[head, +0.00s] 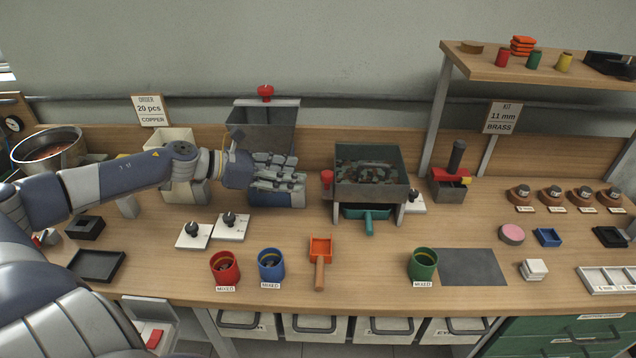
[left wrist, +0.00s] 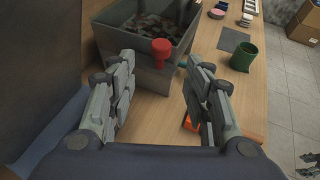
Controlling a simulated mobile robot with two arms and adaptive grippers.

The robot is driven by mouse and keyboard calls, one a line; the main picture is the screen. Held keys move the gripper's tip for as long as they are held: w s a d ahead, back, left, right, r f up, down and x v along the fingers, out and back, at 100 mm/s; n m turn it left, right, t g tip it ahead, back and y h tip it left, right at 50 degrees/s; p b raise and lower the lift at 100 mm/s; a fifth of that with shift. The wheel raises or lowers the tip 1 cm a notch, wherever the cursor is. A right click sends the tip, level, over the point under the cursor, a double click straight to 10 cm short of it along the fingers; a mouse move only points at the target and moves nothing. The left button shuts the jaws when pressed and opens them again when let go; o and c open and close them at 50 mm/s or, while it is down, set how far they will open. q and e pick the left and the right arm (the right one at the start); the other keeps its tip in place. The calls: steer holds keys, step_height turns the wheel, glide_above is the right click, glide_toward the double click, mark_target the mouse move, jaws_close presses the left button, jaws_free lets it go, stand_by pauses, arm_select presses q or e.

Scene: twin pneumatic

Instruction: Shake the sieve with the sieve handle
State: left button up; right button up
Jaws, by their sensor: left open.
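The sieve (head: 372,194) is a dark grey box with dark pieces inside, standing on legs at the middle of the bench. Its red sieve handle (head: 327,178) is a knob on the left side. My left gripper (head: 302,178) is left of the handle, fingers pointing toward it. In the left wrist view the left gripper (left wrist: 160,78) is open and empty. There the red handle (left wrist: 161,48) lies ahead, between the fingertips in the picture, with a gap to both fingers. The sieve (left wrist: 155,73) is behind it.
A teal tray (head: 368,215) sits under the sieve. A grey hopper (head: 262,125) is behind my left gripper. An orange scoop (head: 320,262) and red (head: 225,268), blue (head: 271,265) and green (head: 423,265) cups stand along the front. Bench space right of the sieve is partly clear.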

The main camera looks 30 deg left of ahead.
mark_target(327, 177)
arm_select(q)
steer(key=p+x, duration=0.1)
steer(key=x, duration=0.7)
steer(key=shift+p, duration=0.35)
steer(key=shift+r, duration=0.1)
steer(key=shift+s, duration=0.1)
steer(key=shift+c, duration=0.8)
jaws_close()
